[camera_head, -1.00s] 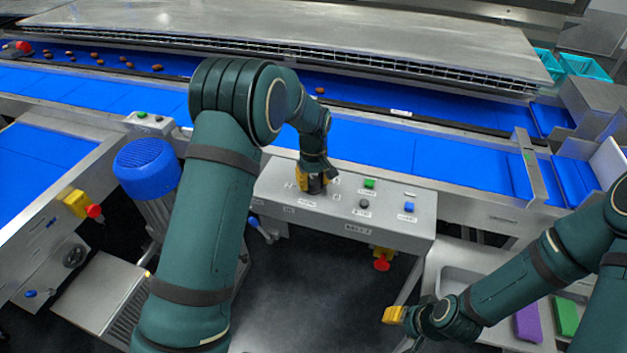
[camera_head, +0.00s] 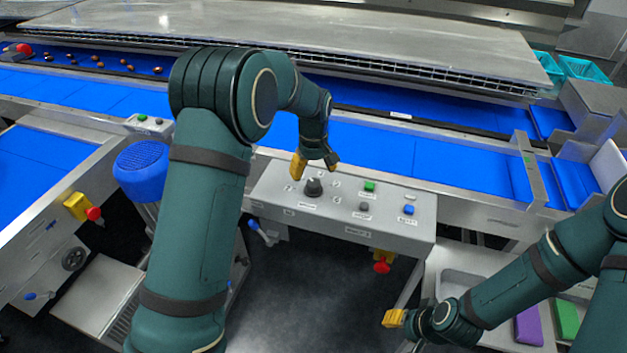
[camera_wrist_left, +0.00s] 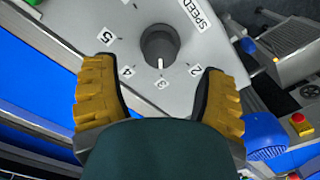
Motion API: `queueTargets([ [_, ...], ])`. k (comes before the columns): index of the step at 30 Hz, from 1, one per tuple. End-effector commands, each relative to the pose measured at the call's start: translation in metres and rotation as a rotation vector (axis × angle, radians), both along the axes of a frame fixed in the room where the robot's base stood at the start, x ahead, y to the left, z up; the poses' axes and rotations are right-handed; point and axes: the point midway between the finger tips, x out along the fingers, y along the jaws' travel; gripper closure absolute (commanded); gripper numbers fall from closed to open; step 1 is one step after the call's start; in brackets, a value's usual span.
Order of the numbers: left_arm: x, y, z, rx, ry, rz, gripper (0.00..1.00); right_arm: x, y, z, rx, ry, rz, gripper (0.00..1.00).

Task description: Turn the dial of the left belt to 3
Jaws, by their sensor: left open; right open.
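A dark round dial (camera_head: 314,187) stands on the left part of a grey control panel (camera_head: 345,215). In the left wrist view, the dial (camera_wrist_left: 159,45) has numbers 2, 3, 4 and 5 around it and a SPEED label. Its white pointer mark points at 3. My left gripper (camera_head: 315,168) is open, just above and behind the dial in the head view, apart from it. In the left wrist view, its yellow fingers (camera_wrist_left: 157,75) are spread with nothing between them. My right gripper (camera_head: 402,328) is open at lower right, away from the panel.
The panel also has a green button (camera_head: 369,186), a grey knob (camera_head: 364,206) and a blue button (camera_head: 408,209). A red emergency knob (camera_head: 382,267) hangs below it. Blue belts (camera_head: 440,160) run behind. A blue motor (camera_head: 142,170) stands left of the panel.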

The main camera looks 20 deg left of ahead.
Motion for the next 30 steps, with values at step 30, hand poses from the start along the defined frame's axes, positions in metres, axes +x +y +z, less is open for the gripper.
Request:
queueTargets([
  [30,0.0,0.0,0.068,0.0,0.0,0.001,0.28,0.0,0.0,0.0,0.0,0.0,0.0,0.53],
])
